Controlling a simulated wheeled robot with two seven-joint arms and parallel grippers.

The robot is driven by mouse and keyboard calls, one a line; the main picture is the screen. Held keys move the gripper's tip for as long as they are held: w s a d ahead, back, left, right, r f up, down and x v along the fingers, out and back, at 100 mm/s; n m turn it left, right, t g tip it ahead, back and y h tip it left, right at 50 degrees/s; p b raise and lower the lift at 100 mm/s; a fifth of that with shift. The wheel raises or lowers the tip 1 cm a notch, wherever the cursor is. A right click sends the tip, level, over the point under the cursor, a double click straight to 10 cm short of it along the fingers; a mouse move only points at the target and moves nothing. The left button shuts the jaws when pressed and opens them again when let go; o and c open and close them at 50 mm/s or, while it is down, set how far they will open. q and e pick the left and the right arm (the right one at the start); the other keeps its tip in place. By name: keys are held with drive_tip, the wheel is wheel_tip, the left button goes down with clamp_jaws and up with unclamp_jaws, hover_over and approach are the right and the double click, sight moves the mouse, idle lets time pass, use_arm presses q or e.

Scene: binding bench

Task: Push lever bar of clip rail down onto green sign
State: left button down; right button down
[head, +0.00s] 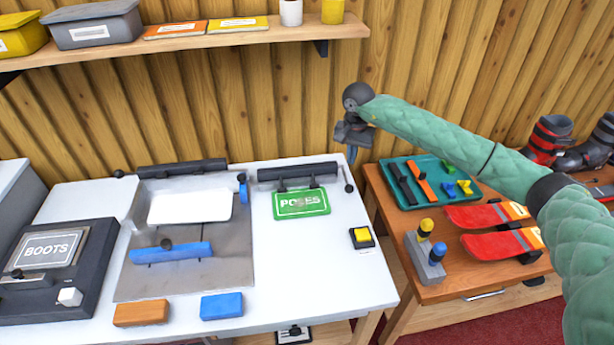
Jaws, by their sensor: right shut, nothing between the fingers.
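The green sign (301,204) with white lettering lies on the white bench, its top edge at the two small clips of the dark clip rail (297,173). A thin lever arm with a dark round knob (349,188) shows at the rail's right end. I cannot tell a separate lever bar from the rail body. My right gripper (352,154) is shut and empty, pointing down above and just beyond the rail's right end, apart from it. My left gripper is out of view.
A second dark rail (182,168) with a grey plate and white sheet stands left. A yellow button (362,235) is right of the sign. Blue (222,306) and orange (141,313) blocks lie in front. A teal tray (433,203) is on the wooden table; a shelf (200,42) hangs above.

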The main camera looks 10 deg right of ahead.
wheel_tip(320, 180, up, 6)
drive_tip(key=shift+r, duration=0.2)
idle(0.7)
idle(0.7)
